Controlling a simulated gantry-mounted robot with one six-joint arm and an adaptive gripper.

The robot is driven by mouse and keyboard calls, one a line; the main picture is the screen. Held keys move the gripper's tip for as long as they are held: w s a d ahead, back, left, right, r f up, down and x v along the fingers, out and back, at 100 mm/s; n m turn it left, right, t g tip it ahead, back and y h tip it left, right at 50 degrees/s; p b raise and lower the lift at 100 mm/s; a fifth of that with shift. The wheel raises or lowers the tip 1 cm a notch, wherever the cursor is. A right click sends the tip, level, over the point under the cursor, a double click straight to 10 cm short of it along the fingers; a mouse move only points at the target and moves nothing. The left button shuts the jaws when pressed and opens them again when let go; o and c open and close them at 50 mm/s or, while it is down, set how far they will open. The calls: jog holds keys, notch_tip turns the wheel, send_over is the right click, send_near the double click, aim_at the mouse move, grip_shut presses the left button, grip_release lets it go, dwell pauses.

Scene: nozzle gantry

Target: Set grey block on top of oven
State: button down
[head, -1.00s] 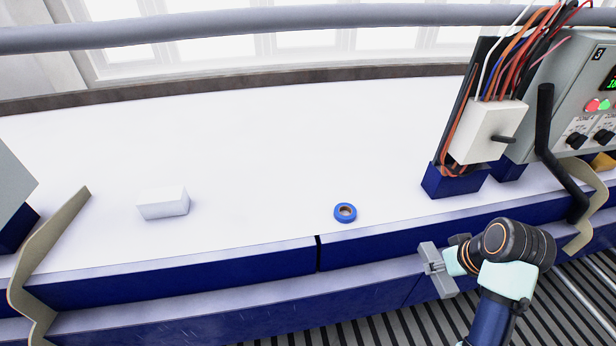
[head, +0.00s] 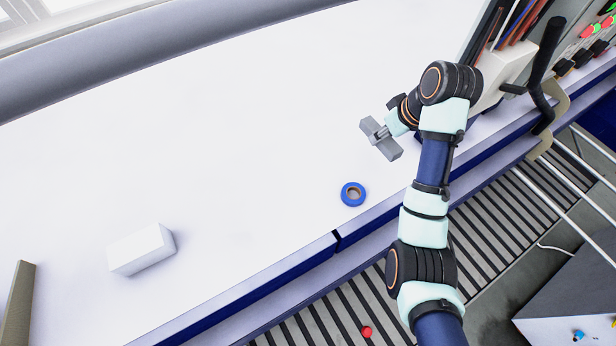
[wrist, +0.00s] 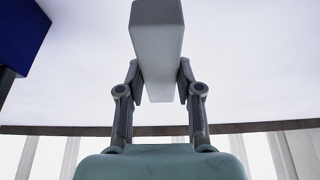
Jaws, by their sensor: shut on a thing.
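My gripper (head: 381,134) is shut on a pale grey block (head: 387,149) and holds it over the white bench top, to the right of a blue ring. In the wrist view the grey block (wrist: 158,38) sits between the two fingers of my gripper (wrist: 159,85), which press on its sides. The block's height over the bench is hard to judge. I cannot pick out the oven for sure. A white box with a dark handle (head: 507,68) stands behind my arm at the upper right, partly hidden and cut off by the frame.
A white block (head: 140,249) lies on the bench at the lower left. The blue ring (head: 353,194) lies near the front edge. A panel with knobs and buttons (head: 590,45) is at the upper right. The bench's middle is clear.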

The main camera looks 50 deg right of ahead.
aim_at(393, 145)
jog(key=shift+s, duration=0.1)
notch_tip(393, 145, down, 3)
jog(key=shift+f, duration=2.4)
jog(key=shift+f, duration=0.2)
jog(key=c, duration=0.8)
grip_release()
jog(key=shift+o, duration=0.2)
jog(key=v, duration=0.7)
jog(key=shift+s+r, duration=0.1)
jog(key=shift+r, duration=0.25)
